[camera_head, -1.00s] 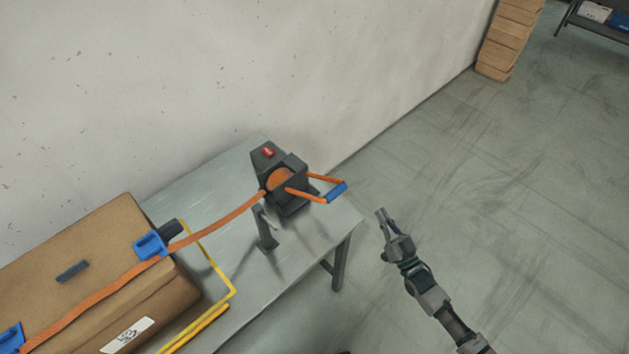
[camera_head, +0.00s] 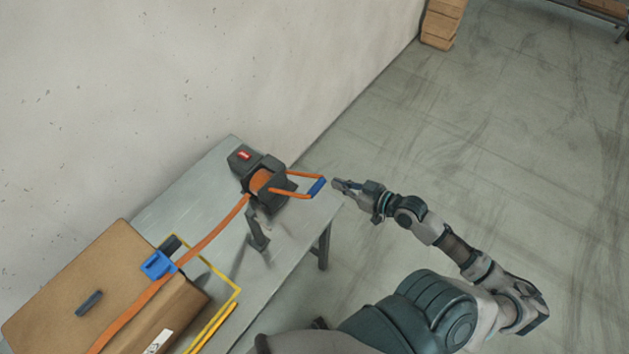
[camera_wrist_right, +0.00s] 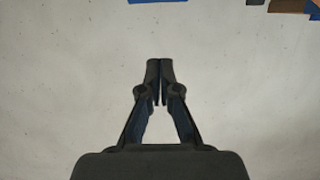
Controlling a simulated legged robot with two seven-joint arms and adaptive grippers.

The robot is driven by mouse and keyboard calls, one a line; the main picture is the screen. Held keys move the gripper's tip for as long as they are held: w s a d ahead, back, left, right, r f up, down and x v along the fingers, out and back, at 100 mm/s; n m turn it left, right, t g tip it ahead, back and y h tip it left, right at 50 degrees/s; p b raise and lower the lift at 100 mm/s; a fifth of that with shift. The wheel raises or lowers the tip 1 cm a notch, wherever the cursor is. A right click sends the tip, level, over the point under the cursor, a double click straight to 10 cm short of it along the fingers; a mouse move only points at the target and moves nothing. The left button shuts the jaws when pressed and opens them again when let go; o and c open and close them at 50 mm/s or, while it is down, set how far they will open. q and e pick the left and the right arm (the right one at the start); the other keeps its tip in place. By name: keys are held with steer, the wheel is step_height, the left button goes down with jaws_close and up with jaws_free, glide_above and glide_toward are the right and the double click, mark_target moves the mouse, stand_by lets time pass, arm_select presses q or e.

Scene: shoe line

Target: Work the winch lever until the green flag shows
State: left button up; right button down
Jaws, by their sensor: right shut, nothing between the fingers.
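The winch (camera_head: 262,180) is a dark block on the grey table with an orange strap wound on its drum. Its lever (camera_head: 296,188) is an orange frame with a blue grip (camera_head: 317,187) at the end, pointing right past the table's edge. A red flag (camera_head: 245,156) shows on top of the winch; no green is visible. My right gripper (camera_head: 337,184) is just right of the blue grip, close to it but seemingly apart. In the right wrist view its fingers (camera_wrist_right: 160,68) are shut together with nothing between them. My left gripper is not in view.
The orange strap (camera_head: 214,230) runs from the winch over a cardboard box (camera_head: 60,275) with a blue corner guard (camera_head: 157,264). The wall stands behind; the floor at right is open. Stacked cartons (camera_head: 441,22) stand far back.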

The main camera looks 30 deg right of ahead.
steer(key=shift+a, duration=0.1)
steer(key=p, duration=0.2)
glide_above(318, 186)
steer(key=w, duration=0.2)
step_height(318, 186, down, 2)
steer(key=f, duration=0.1)
steer(key=s+f, duration=0.1)
steer(key=f, duration=0.1)
steer(key=shift+s+a, duration=0.15)
steer(key=shift+s, duration=0.1)
steer(key=shift+s+d+f, duration=0.25)
steer(key=shift+s+f, duration=0.05)
steer(key=shift+f, duration=0.15)
steer(key=shift+a, duration=0.1)
